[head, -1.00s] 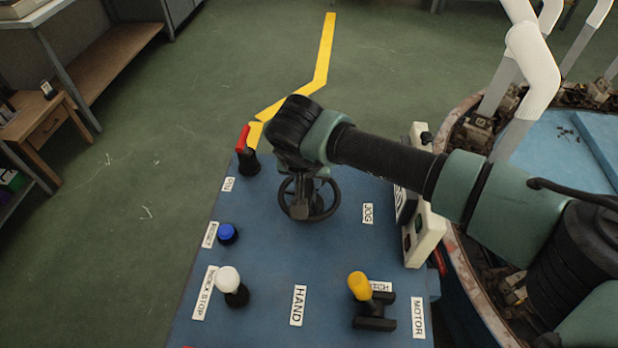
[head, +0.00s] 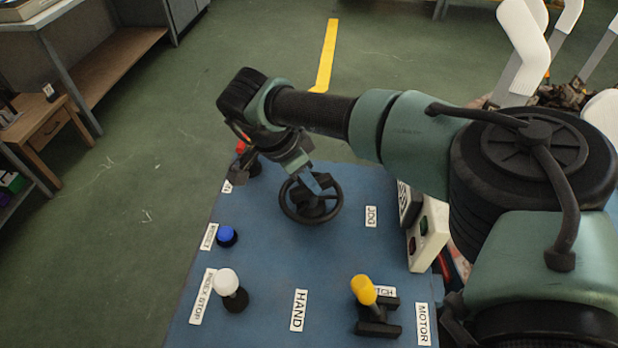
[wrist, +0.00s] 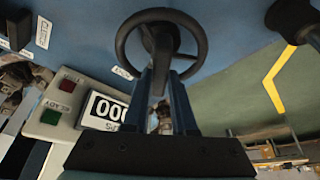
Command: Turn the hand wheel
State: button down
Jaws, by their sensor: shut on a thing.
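The hand wheel (head: 308,210) is a dark spoked ring on the blue console top, near its far end. In the wrist view the hand wheel (wrist: 162,35) is at the top middle, with its round hub in the centre. My gripper (head: 318,186) reaches down to the wheel from the upper left, tilted, and is shut on it. In the wrist view my gripper's (wrist: 166,78) two blue fingers run up to the near part of the wheel. The fingers hide part of the rim, so the exact spot of the grip is unclear.
A red-topped lever (head: 243,147) stands close left of my wrist. A blue button (head: 227,235), a white knob (head: 226,282) and a yellow lever (head: 364,290) stand nearer. A pale box (head: 427,232) with a display and buttons is on the right.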

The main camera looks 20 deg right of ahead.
jog(key=m+g, duration=0.1)
jog(key=m, duration=0.1)
jog(key=m+g, duration=0.1)
jog(key=m, duration=0.2)
jog(key=shift+w+m+p, duration=0.2)
jog(key=shift+m+p, duration=0.1)
jog(key=shift+p, duration=0.1)
jog(key=m+g, duration=0.1)
jog(key=m, duration=0.1)
jog(key=shift+f+m+b, duration=0.1)
jog(key=shift+m+b, duration=0.25)
jog(key=shift+m, duration=0.05)
jog(key=shift+w+d+f+m+g+y+b, duration=0.15)
jog(key=shift+m+g+y+b, duration=0.2)
jog(key=shift+m+b, duration=0.5)
jog(key=m+b, duration=0.1)
jog(key=b, duration=0.1)
jog(key=shift+m+g+y+b, duration=0.25)
jog(key=shift+m+b, duration=0.05)
jog(key=shift+m, duration=0.05)
jog(key=shift+r+m+g+b, duration=0.25)
jog(key=shift+m+b, duration=0.35)
jog(key=shift+b, duration=0.55)
jog(key=c, duration=0.7)
grip_release()
jog(key=shift+r, duration=0.1)
